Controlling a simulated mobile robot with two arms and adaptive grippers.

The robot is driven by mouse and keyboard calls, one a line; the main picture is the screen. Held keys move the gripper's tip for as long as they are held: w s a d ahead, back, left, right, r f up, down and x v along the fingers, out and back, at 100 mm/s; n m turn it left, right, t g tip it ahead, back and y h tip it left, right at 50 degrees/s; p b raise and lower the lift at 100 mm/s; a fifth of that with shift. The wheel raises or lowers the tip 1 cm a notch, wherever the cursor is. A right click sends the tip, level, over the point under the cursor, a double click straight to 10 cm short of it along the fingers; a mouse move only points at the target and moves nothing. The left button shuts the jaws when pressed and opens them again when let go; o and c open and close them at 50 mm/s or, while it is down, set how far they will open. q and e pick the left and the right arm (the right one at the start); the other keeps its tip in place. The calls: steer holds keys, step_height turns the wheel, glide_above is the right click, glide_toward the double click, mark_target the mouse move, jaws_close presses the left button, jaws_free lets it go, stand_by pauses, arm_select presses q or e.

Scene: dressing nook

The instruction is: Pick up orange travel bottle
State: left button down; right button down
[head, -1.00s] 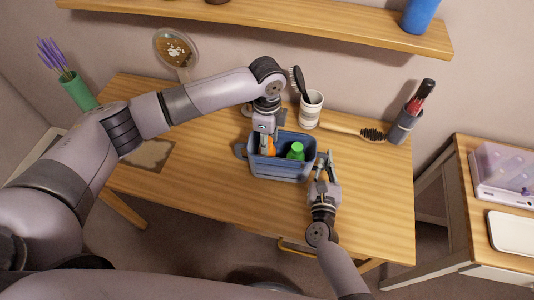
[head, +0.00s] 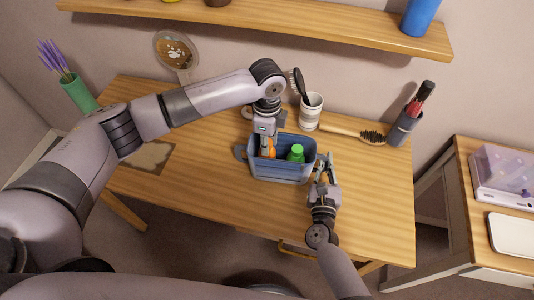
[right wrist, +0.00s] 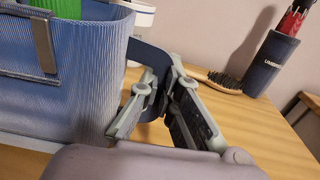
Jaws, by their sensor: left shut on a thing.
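The orange travel bottle (head: 271,149) stands inside the blue caddy (head: 280,173) on the table, partly hidden by my left gripper and the caddy wall. My left gripper (head: 265,146) reaches down into the caddy from above and is shut on the bottle. My right gripper (head: 324,168) is at the caddy's right side. In the right wrist view its fingers (right wrist: 162,85) are at the blue side handle (right wrist: 153,52); whether they clamp it is unclear.
A white cup (head: 310,112) with a dark brush stands just behind the caddy. A wooden hairbrush (head: 372,137) and a dark holder (head: 405,128) with red items are to the right. A shelf (head: 300,22) hangs above. The table's front right is clear.

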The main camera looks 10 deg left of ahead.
arm_select(q)
step_height(320, 180, up, 18)
stand_by(0.5)
arm_select(e)
steer(key=c, duration=1.7)
jaws_free()
